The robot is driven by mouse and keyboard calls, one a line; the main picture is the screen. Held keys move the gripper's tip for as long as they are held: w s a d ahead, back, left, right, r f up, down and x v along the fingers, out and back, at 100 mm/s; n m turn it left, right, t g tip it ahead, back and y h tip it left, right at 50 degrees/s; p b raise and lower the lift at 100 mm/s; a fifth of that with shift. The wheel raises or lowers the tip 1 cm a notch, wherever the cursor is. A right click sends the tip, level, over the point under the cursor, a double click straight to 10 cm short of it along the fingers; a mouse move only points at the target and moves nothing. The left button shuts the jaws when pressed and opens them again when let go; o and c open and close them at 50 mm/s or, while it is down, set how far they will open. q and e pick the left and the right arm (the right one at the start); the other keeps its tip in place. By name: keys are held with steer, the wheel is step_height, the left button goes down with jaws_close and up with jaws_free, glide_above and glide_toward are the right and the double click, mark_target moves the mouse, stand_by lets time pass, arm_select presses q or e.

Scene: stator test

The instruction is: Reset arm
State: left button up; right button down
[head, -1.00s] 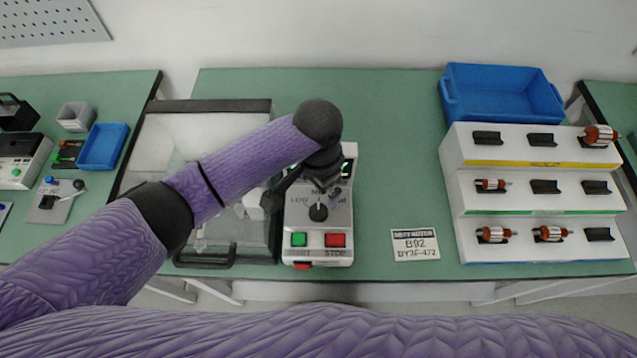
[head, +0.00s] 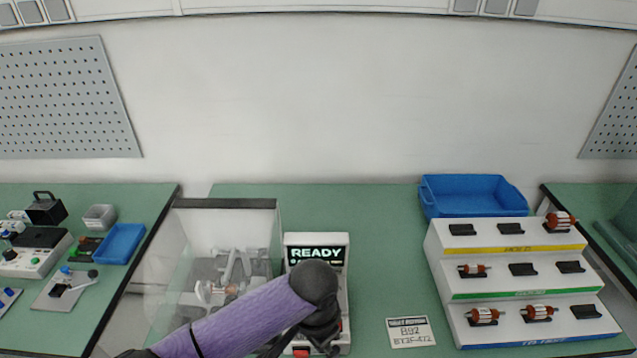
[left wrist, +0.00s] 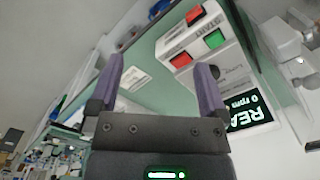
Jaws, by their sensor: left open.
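My left arm comes in from the lower left in the head view, and its wrist covers the lower part of the control box (head: 341,240). The box's screen reads READY. In the left wrist view my left gripper (left wrist: 160,85) is open with nothing between its fingers. That view also shows the control box (left wrist: 222,52) with a green button (left wrist: 194,15), red buttons and the lit screen (left wrist: 243,108). My left gripper's fingers are hidden in the head view. My right gripper is not in view.
A clear-walled test enclosure (head: 226,204) stands left of the control box. A white stepped rack (head: 440,255) with several rotors stands at the right, before a blue bin (head: 470,211). A label card (head: 410,333) lies between. The green table behind the box is clear.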

arm_select(q)
steer(key=s+a+f+n+h+b, duration=0.1)
steer(key=s+a+f+n+b, duration=0.1)
steer(key=f, duration=0.7)
steer(key=s+a+f+n+t+b, duration=0.1)
steer(key=s+a+f+n+b, duration=0.15)
steer(key=f, duration=0.55)
steer(key=s+a+f+n+h+b, duration=0.1)
steer(key=s+a+f+b, duration=0.15)
steer(key=f, duration=0.65)
steer(key=s+a+f+b, duration=0.1)
steer(key=s+a+f, duration=0.2)
steer(key=s, duration=0.5)
steer(key=s+a+f+n+y+b, duration=0.1)
steer(key=s+a+f+b, duration=0.1)
steer(key=s+a+f, duration=0.2)
steer(key=s+a+f+n+y+b, duration=0.1)
steer(key=s+a+f+b, duration=0.1)
steer(key=s+f, duration=0.5)
steer(key=s+a, duration=0.1)
steer(key=s, duration=0.4)
steer(key=shift+a, duration=0.25)
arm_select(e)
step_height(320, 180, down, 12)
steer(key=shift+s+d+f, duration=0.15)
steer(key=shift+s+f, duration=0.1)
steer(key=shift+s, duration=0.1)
